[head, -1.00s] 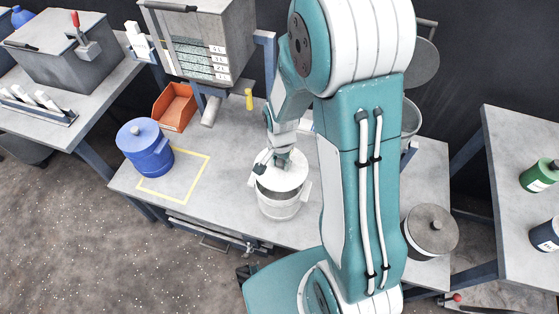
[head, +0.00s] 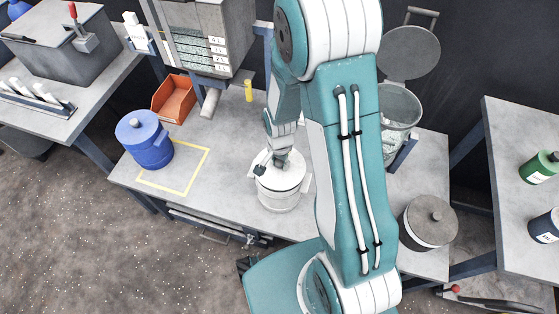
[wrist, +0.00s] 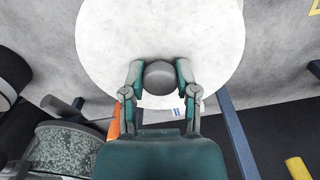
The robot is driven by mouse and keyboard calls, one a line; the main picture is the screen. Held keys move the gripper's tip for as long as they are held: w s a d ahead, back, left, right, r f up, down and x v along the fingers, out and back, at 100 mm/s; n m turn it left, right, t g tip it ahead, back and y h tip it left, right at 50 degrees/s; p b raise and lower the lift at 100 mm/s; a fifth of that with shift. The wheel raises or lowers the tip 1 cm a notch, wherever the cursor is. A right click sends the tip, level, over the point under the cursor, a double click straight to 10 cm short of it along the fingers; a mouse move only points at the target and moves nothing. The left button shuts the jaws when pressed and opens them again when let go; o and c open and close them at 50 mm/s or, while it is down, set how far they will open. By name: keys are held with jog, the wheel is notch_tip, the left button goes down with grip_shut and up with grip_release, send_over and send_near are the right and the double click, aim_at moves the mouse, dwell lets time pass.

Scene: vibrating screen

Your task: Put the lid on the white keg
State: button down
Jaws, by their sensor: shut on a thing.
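The white keg (head: 279,200) stands on the grey table near its front edge, with side handles showing. The white lid (head: 283,176) lies over the keg's mouth and covers it in the head view; whether it is fully seated I cannot tell. My gripper (head: 275,161) is above the lid, shut on its knob. In the wrist view my gripper (wrist: 159,80) has its two fingers on either side of the grey round knob (wrist: 159,77), with the white lid (wrist: 160,30) filling the top.
A blue keg (head: 144,139) stands left, by a yellow marked square (head: 203,166). An orange bin (head: 174,98), a yellow cylinder (head: 248,91) and a sieve machine (head: 205,45) are behind.

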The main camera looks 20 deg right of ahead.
jog(key=shift+a+f, duration=0.1)
jog(key=shift+f, duration=0.05)
jog(key=shift+f, duration=0.8)
jog(key=shift+c, duration=1.4)
grip_release()
notch_tip(320, 180, up, 12)
jog(key=shift+f, duration=0.1)
